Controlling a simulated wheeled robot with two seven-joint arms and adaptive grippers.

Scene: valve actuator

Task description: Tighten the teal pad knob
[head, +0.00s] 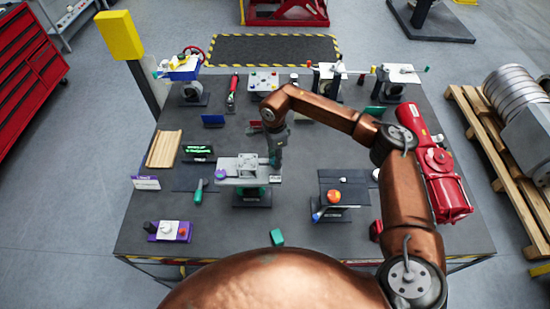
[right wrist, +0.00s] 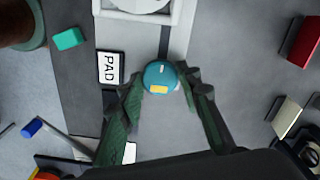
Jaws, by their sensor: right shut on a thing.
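The teal pad knob (right wrist: 160,76) is round, with a yellow mark and a small white mark on its top. In the right wrist view it sits between the two fingertips of my right gripper (right wrist: 163,86), which is shut on it. A white label reading PAD (right wrist: 109,68) lies just left of the knob. In the head view my right gripper (head: 274,160) reaches down at the right side of a grey fixture (head: 245,168) on a dark stand. There the gripper largely hides the knob. My left gripper is not in view.
A teal block (head: 277,237) lies in front of the fixture. A green-handled tool (head: 199,190) lies to its left. A stand with an orange ball (head: 334,196) is to the right. A red actuator (head: 435,165) occupies the right side of the table (head: 345,243).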

